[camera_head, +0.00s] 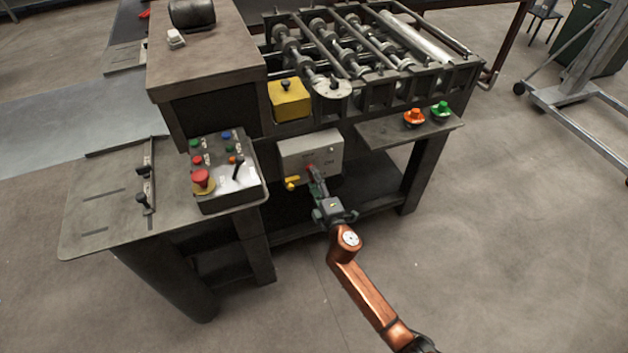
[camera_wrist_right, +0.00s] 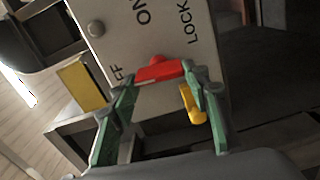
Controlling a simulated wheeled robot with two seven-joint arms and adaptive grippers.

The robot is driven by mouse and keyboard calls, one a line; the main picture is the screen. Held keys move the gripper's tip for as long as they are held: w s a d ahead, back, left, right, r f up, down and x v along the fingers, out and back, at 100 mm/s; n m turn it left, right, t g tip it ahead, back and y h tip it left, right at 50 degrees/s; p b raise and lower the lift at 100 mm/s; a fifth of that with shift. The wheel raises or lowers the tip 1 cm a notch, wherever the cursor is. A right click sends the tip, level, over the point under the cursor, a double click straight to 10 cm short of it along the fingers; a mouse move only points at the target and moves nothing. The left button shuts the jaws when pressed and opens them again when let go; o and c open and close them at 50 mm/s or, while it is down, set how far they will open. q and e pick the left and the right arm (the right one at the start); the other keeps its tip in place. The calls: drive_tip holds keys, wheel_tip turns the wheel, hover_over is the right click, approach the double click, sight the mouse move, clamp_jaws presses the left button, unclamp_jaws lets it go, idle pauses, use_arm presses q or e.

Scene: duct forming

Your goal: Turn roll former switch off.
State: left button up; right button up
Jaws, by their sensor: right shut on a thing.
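The roll former (camera_head: 350,80) stands in the middle of the head view, with a grey switch box (camera_head: 325,148) on its front. The box also shows in the right wrist view (camera_wrist_right: 165,35), with the lettering "ON", "LOCK" and part of "OFF". The red switch handle (camera_wrist_right: 160,69) sits between the fingertips of my right gripper (camera_wrist_right: 160,80), which is shut on it. In the head view my right gripper (camera_head: 318,185) reaches up to the box front and covers part of the handle. A yellow piece (camera_wrist_right: 192,104) hangs just below the handle. My left gripper is not in view.
A control panel (camera_head: 240,190) with a red emergency button (camera_head: 203,178) and small buttons stands left of the box. Orange (camera_head: 414,117) and green (camera_head: 440,110) buttons sit on a shelf to the right. The floor in front is clear.

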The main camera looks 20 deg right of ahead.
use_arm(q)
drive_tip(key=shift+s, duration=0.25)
use_arm(e)
drive_tip(key=shift+a+n, duration=0.15)
drive_tip(key=shift+n, duration=0.35)
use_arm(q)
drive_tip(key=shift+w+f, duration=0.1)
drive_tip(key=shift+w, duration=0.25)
use_arm(e)
drive_tip(key=shift+f, duration=0.1)
drive_tip(key=o, duration=1.1)
drive_tip(key=shift+o, duration=0.3)
drive_tip(key=shift+s, duration=0.1)
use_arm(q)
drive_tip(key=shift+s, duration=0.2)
use_arm(e)
drive_tip(key=s, duration=1.1)
drive_tip(key=shift+s+d, duration=0.25)
drive_tip(key=shift+s, duration=0.15)
